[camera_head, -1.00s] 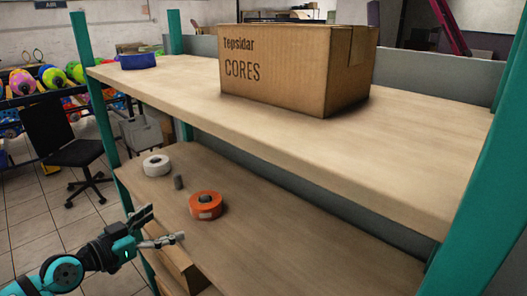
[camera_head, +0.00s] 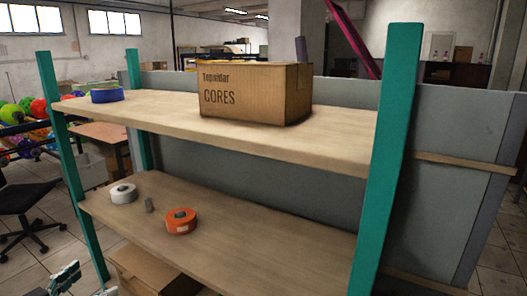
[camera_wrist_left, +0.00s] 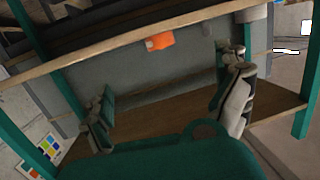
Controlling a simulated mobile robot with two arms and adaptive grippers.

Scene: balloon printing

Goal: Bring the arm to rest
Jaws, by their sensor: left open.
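My left gripper (camera_head: 88,284) shows only in part at the bottom left of the head view, in front of the shelf's left end. Its fingers stand apart. In the left wrist view, the two fingers (camera_wrist_left: 168,102) are spread wide with nothing between them. The rest of the left arm is outside the head view. My right gripper is in neither view.
A teal-post shelf holds a CORES box (camera_head: 245,97) and a blue roll (camera_head: 107,95) above. Below lie a white roll (camera_head: 122,194), a small grey cylinder (camera_head: 149,204) and an orange roll (camera_head: 181,222). A carton (camera_head: 150,272) sits underneath.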

